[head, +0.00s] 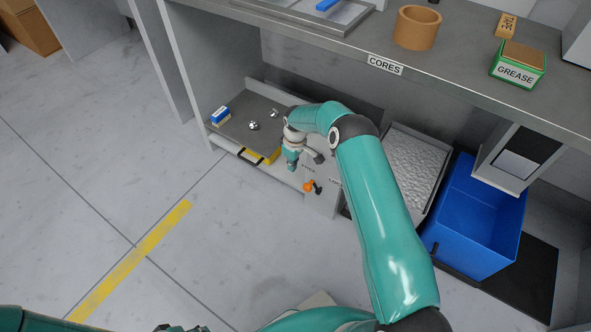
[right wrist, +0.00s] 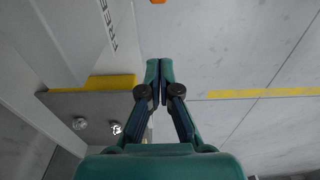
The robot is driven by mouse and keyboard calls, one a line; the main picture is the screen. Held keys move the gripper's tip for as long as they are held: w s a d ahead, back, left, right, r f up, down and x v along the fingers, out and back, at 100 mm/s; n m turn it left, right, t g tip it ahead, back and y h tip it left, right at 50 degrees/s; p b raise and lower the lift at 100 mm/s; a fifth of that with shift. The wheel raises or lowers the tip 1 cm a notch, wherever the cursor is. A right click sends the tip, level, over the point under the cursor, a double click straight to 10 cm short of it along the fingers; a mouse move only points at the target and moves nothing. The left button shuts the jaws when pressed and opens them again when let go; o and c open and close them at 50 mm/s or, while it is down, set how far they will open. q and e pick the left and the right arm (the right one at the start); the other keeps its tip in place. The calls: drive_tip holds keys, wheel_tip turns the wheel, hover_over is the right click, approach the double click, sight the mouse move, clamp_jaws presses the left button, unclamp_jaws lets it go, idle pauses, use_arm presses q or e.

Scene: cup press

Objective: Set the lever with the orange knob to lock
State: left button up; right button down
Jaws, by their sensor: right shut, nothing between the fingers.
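The orange knob (head: 308,186) sits on the front of a low grey panel, beside a dark lever part (head: 318,188). It is below the FREE marking (head: 309,168) and left of a second marking (head: 336,183), partly hidden by my arm. In the right wrist view only a sliver of the orange knob (right wrist: 128,2) shows at the top edge, near the word FREE (right wrist: 109,25). My right gripper (head: 291,167) is shut and empty, above and left of the knob and apart from it. Its closed fingertips also show in the right wrist view (right wrist: 159,66).
Left of the panel is a low tray (head: 238,128) with a yellow edge, a blue-and-white box (head: 221,115) and small metal parts (head: 253,126). A blue bin (head: 478,220) stands to the right. The bench (head: 300,35) overhangs behind. Floor in front is clear.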

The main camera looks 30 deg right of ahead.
sight(307, 187)
drive_tip(key=s+d+f+b, duration=0.1)
drive_tip(key=s+f+b, duration=0.1)
drive_tip(key=f, duration=0.5)
drive_tip(key=shift+s+f, duration=0.25)
drive_tip(key=shift+s, duration=0.25)
idle(0.4)
